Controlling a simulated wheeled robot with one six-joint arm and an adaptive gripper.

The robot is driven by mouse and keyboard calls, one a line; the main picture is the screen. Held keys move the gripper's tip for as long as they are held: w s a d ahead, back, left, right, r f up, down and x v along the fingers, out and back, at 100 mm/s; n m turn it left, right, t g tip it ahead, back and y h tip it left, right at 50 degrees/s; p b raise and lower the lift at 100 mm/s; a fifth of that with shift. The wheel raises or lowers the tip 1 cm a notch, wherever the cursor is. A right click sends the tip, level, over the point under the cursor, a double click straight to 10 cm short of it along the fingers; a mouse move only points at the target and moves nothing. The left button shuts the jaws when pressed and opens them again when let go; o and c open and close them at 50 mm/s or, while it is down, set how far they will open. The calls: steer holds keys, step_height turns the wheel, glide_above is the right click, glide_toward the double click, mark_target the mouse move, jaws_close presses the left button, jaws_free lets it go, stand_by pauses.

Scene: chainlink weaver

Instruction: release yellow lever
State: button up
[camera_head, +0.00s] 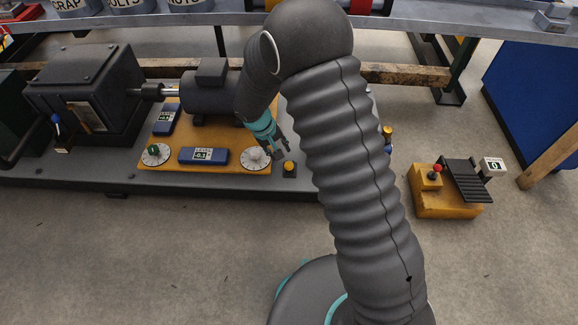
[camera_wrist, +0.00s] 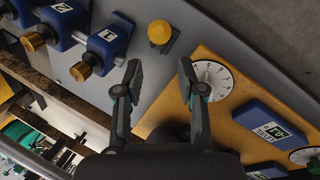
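A yellow round-topped knob (camera_head: 289,165) on a small dark base stands at the front edge of the grey machine bed. It is the likely yellow lever, and it also shows in the wrist view (camera_wrist: 159,32), top centre. My gripper (camera_head: 280,146) is just above and behind it in the head view. In the wrist view my gripper (camera_wrist: 160,72) has its two fingers well apart with nothing between them. The knob lies beyond the fingertips, apart from them. I cannot tell the height gap.
A white dial (camera_wrist: 212,80) on the yellow plate (camera_wrist: 225,115) lies close to one finger. Blue blocks (camera_wrist: 108,45) with brass knobs lie left in the wrist view. A dark motor (camera_head: 205,92) stands behind. A yellow pedal box (camera_head: 440,203) with a red-topped stick stands on the floor, right.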

mark_target(289, 166)
steer(key=x, duration=1.1)
steer(key=shift+d+f+b, duration=0.1)
steer(key=shift+f+b, duration=0.25)
jaws_close()
